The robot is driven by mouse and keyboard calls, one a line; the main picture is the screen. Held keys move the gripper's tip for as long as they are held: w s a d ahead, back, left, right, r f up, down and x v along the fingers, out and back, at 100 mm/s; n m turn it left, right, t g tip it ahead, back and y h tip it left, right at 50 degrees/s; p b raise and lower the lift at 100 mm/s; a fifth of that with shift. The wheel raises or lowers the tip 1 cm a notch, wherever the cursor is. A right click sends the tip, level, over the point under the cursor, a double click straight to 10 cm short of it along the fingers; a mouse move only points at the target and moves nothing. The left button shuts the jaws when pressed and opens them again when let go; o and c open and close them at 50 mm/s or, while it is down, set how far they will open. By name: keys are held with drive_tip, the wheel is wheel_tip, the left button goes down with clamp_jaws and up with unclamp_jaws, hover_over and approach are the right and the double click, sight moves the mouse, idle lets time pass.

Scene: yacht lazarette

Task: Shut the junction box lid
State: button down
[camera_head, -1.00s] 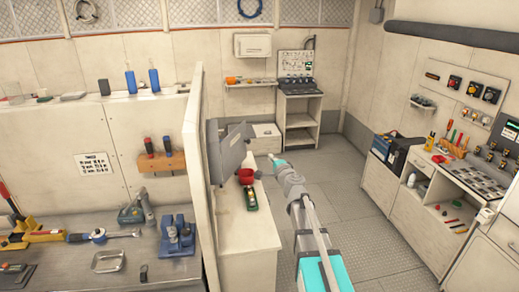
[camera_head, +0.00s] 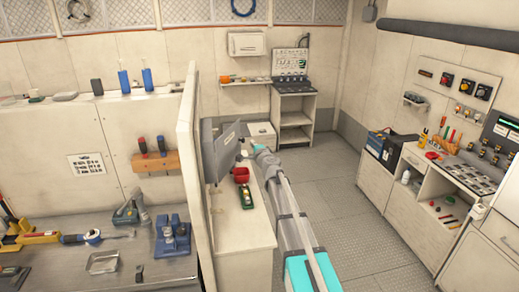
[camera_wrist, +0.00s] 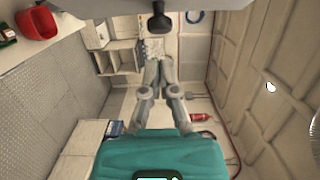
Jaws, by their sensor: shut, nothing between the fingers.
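The junction box is a grey box (camera_head: 208,140) on the right face of the partition wall in the head view. Its grey lid (camera_head: 226,152) stands open, jutting out from the box to the right. In the wrist view a grey panel, apparently the lid (camera_wrist: 100,6), crosses the top edge with a black knob (camera_wrist: 160,20) on it. My gripper (camera_head: 246,151) is at the lid's right edge in the head view; I cannot tell whether it touches. In the wrist view my gripper (camera_wrist: 157,64) has its fingers together and empty, pointing towards the panel.
Below the lid, a red bowl (camera_head: 240,174) and a green-and-black device (camera_head: 247,197) lie on a narrow counter (camera_head: 244,236). The partition wall (camera_head: 189,130) stands left of the arm. Floor (camera_head: 350,205) is clear to the right, up to the right-hand workbench (camera_head: 425,215).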

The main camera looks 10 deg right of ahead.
drive_tip(key=shift+w+a, duration=0.6)
drive_tip(key=shift+a, duration=0.35)
drive_tip(key=shift+a, duration=0.1)
